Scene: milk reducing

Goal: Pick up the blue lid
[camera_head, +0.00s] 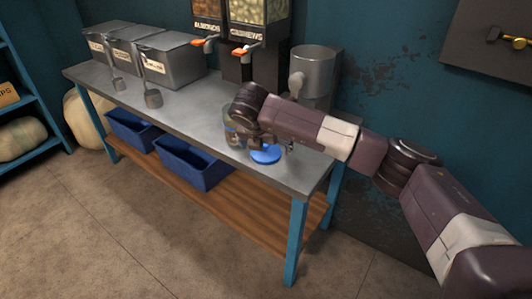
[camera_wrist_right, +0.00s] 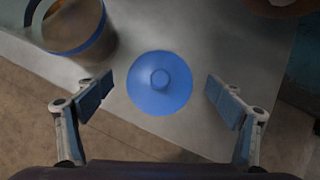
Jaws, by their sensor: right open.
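The blue lid (camera_head: 265,154) lies flat on the grey metal tabletop near its front edge. In the right wrist view the lid (camera_wrist_right: 160,82) is round with a small raised knob at its centre. My right gripper (camera_wrist_right: 158,92) is open above the lid, with one blue-padded finger on each side of it and a gap to both. In the head view the right gripper (camera_head: 278,145) is partly hidden by its own arm. Nothing is between its fingers except the lid below. My left gripper is not in view.
A glass jar (camera_head: 233,134) stands left of the lid and also shows in the right wrist view (camera_wrist_right: 72,22). A metal pot (camera_head: 314,72) and dispensers (camera_head: 258,15) stand behind. Blue bins (camera_head: 192,166) sit on the lower shelf. The table edge is close.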

